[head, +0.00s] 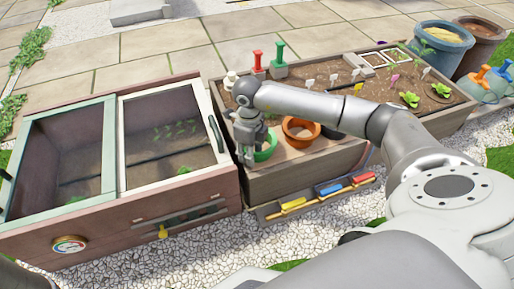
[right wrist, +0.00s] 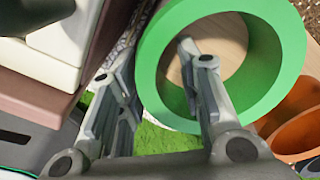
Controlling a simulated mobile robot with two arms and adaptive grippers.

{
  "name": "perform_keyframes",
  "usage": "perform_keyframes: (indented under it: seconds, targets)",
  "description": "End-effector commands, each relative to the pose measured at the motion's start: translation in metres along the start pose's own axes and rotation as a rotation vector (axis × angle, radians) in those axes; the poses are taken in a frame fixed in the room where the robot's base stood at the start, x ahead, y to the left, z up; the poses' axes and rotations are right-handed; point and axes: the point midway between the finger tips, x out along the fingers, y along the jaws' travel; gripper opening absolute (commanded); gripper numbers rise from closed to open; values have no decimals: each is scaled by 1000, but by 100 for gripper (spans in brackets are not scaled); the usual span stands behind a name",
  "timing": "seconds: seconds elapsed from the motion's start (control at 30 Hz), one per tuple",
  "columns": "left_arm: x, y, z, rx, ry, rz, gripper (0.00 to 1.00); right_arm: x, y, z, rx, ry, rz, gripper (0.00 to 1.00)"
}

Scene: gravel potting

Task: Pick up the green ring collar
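The green ring collar (right wrist: 285,45) fills the upper middle of the right wrist view, with a wooden surface showing through its hole. In the head view the green ring (head: 267,149) is partly hidden behind my right gripper (head: 246,158). In the right wrist view my right gripper (right wrist: 156,58) is open. One finger overlaps the ring's hole and the other is outside its left side, so the ring's wall lies between them. I cannot tell whether either finger touches it. My left gripper is not in view.
An orange pot (head: 300,132) stands just right of the ring. A cold frame (head: 108,150) with glazed lids is close on the left. The soil bed (head: 340,75) holds labels and seedlings behind my arm. A rack of coloured tools (head: 310,197) is along the front.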

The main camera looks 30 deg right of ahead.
Motion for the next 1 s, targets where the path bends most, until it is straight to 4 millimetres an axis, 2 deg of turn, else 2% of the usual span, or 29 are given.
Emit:
perform_keyframes:
  seconds: [0.1, 0.37, 0.63, 1.0]
  targets:
    - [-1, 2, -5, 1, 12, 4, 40, 9, 0, 0, -1, -1, 0, 34]
    - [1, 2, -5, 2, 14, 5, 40, 8, 0, 0, -1, -1, 0, 34]
    - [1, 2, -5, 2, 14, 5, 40, 8, 0, 0, -1, -1, 0, 0]
    - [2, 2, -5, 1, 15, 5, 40, 7, 0, 0, -1, 0, 1, 0]
